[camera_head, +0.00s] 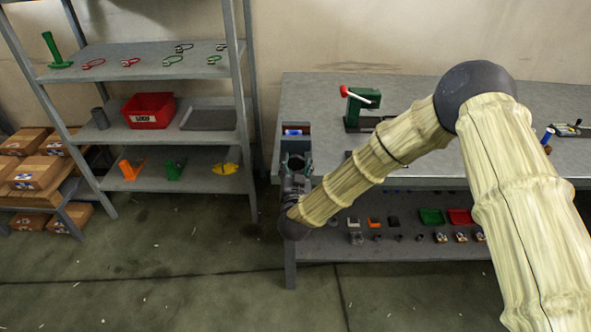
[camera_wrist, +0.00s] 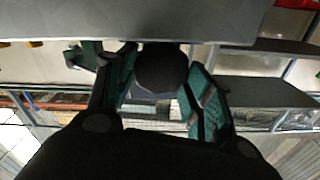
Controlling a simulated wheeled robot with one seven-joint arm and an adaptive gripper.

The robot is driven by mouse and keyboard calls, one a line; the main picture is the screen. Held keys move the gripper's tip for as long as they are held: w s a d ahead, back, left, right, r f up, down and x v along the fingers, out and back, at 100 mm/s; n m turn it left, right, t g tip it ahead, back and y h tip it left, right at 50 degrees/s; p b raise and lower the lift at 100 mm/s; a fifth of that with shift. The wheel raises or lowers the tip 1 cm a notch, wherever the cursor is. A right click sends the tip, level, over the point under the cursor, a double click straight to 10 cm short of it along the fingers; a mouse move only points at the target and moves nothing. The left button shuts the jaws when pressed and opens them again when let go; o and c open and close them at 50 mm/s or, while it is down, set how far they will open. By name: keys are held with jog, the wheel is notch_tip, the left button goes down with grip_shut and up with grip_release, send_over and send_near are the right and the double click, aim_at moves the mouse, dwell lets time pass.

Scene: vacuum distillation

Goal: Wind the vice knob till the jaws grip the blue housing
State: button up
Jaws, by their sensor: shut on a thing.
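The vice (camera_head: 303,144) is at the left front corner of the workbench, dark grey, with the blue housing (camera_head: 292,132) between its jaws. The gap between jaws and housing is too small to judge. My gripper (camera_head: 296,162) is in front of the vice at the bench's edge, reaching in from the front. In the wrist view my gripper's teal-padded fingers (camera_wrist: 160,88) are on either side of the dark round vice knob (camera_wrist: 161,68), shut on it. In the head view the knob is hidden by my gripper.
A green device with a red-tipped lever (camera_head: 356,104) stands on the workbench (camera_head: 420,92) behind my arm. Its lower shelf holds small parts and green and red trays (camera_head: 432,216). A metal shelf rack (camera_head: 150,58) stands to the left. Floor between them is clear.

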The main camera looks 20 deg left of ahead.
jog(key=o, duration=1)
jog(key=shift+w, duration=0.1)
jog(key=v, duration=1.2)
